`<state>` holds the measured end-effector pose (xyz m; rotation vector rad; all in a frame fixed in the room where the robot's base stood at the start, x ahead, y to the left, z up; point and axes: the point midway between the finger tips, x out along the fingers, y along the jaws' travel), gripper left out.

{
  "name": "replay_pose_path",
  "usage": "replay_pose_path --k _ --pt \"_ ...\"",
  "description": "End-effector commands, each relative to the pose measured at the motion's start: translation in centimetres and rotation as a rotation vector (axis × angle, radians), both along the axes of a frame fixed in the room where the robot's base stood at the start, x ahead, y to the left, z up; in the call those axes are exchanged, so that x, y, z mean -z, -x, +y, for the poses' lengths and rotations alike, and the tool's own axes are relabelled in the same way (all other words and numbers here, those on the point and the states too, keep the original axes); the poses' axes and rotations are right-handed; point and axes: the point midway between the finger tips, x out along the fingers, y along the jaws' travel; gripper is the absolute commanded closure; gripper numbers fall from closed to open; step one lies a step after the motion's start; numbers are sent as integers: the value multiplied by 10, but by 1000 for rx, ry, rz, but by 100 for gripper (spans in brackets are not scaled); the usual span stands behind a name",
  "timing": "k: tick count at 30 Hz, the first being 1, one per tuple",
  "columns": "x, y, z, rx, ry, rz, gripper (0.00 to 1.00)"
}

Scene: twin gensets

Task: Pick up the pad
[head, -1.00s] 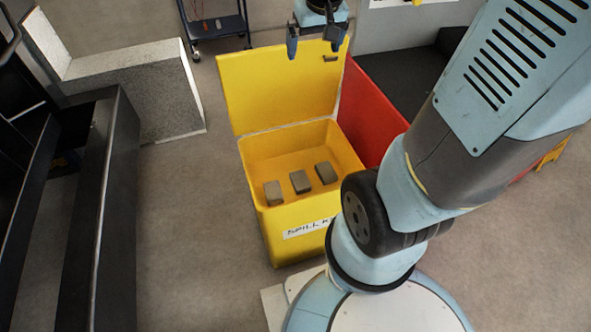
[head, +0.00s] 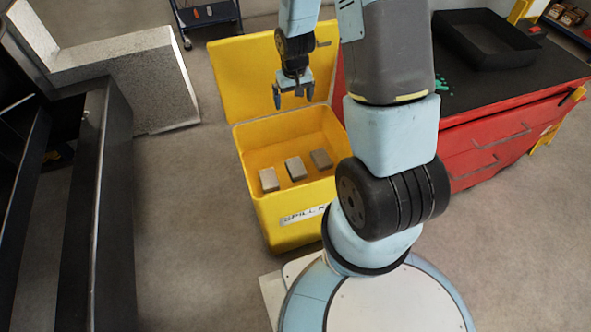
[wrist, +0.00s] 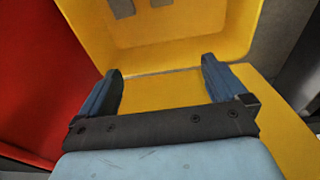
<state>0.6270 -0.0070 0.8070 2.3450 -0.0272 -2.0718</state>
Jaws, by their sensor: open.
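Three small grey-brown pads lie in the open yellow spill kit bin (head: 276,212) in the head view: a left pad (head: 269,180), a middle pad (head: 295,168) and a right pad (head: 321,159). My gripper (head: 290,104) is open and empty, above the back part of the bin, in front of its raised lid (head: 240,75). In the wrist view, my gripper (wrist: 162,82) shows both fingers spread with yellow bin surface between them. Two grey pads show partly at the top edge of the wrist view, one of them here (wrist: 121,8).
A red drawer cabinet (head: 500,150) stands right of the bin, with a black tray (head: 490,50) on its dark top. A black frame (head: 105,200) and a speckled grey block (head: 125,75) stand at left. A dark cart (head: 207,17) is behind.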

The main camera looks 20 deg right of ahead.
Motion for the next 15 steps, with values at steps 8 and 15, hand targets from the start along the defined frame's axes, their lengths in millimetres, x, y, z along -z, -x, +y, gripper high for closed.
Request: replay_pose_path --k 8,15 --pt "90 11 1 -2 -8 68 1" --pt "153 28 3 -4 -17 111 1"
